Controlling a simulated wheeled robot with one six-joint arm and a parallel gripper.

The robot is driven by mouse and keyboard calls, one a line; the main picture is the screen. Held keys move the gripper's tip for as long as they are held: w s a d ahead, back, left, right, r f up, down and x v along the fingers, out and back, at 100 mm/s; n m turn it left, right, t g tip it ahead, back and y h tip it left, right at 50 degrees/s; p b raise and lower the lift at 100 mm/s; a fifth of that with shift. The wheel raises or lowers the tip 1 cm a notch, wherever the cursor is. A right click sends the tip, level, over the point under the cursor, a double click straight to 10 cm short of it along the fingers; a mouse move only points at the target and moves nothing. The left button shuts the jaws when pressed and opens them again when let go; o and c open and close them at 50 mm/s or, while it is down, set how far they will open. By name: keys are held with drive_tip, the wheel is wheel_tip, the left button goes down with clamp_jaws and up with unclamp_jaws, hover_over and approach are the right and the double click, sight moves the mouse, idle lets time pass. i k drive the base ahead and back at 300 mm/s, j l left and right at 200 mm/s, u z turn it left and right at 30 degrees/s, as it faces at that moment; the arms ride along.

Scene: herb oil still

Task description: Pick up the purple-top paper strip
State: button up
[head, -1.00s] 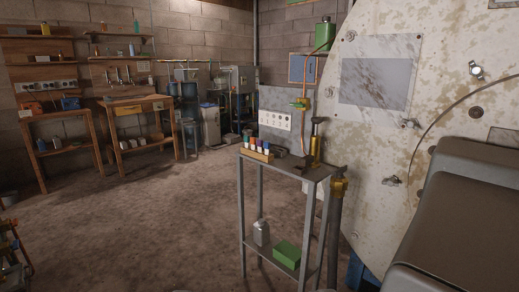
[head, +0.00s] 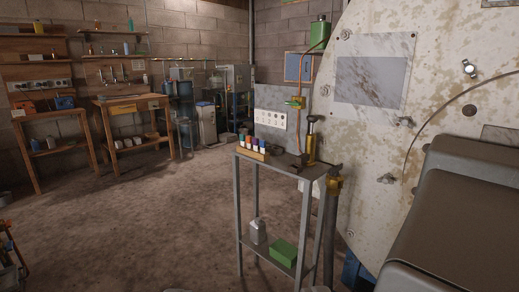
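A small wooden block (head: 250,154) sits on the top shelf of a narrow grey metal stand (head: 239,205) near the middle of the view. Several small upright pieces with coloured tops (head: 254,143) stand in a row in it, in colours that include red and blue. They are too small for me to tell surely which one has the purple top. My gripper's fingers do not show in this view. The stand is some distance ahead of me.
A brass and black upright fitting (head: 312,138) stands on the same shelf. A green box (head: 284,252) and a grey bottle (head: 258,231) are on the lower shelf. A large stained pale panel (head: 400,150) fills the right. Wooden benches (head: 130,103) line the back left. The floor (head: 130,225) between is open.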

sight(255, 141)
drive_tip(key=i+j+z, duration=0.2)
drive_tip(key=i+j, duration=0.15)
drive_tip(key=i+j+z, duration=0.15)
drive_tip(key=i+j, duration=0.25)
drive_tip(key=i, duration=0.15)
drive_tip(key=i+j+z, duration=0.2)
drive_tip(key=i+j, duration=0.2)
drive_tip(key=i+j+z, duration=0.15)
drive_tip(key=i+j, duration=0.25)
drive_tip(key=j, duration=0.15)
drive_tip(key=i+j+z, duration=0.2)
drive_tip(key=i+j, duration=0.15)
drive_tip(key=j, duration=0.2)
